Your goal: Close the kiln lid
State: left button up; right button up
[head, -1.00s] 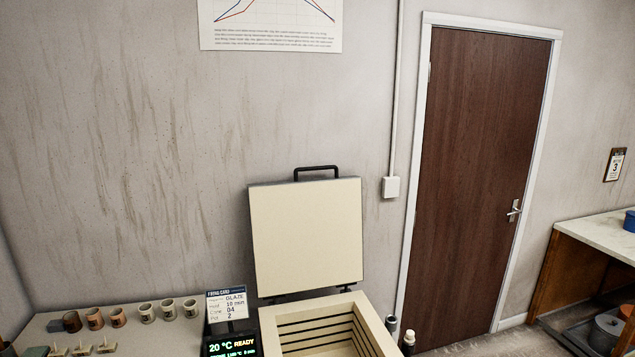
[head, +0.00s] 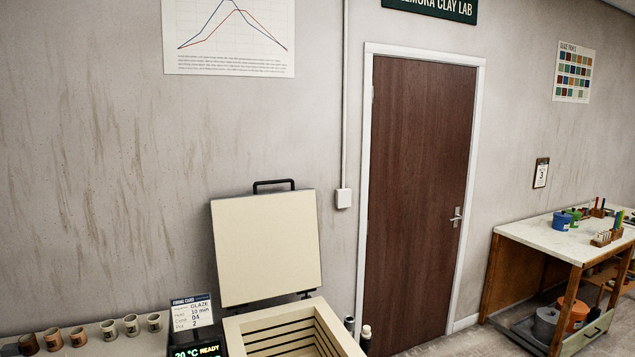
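The kiln (head: 238,335) stands at the bottom middle of the head view, cut off by the lower edge. Its square cream lid (head: 266,248) is open and stands nearly upright behind the kiln mouth. A black handle (head: 273,186) sits on the lid's upper edge, and dark hinges show at its lower edge. The visible part of the kiln's inside shows slotted cream walls; its floor is out of view. Neither of my grippers shows.
A shelf left of the kiln holds several small cups (head: 108,330). A firing card (head: 192,313) stands above a lit display (head: 197,350) reading 20 °C READY. A brown door (head: 421,200) is behind to the right. A worktable (head: 560,240) with glaze pots stands far right.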

aim_at(267, 245)
jog(key=z, duration=1.1)
jog(key=i, duration=3)
jog(key=u, duration=1.05)
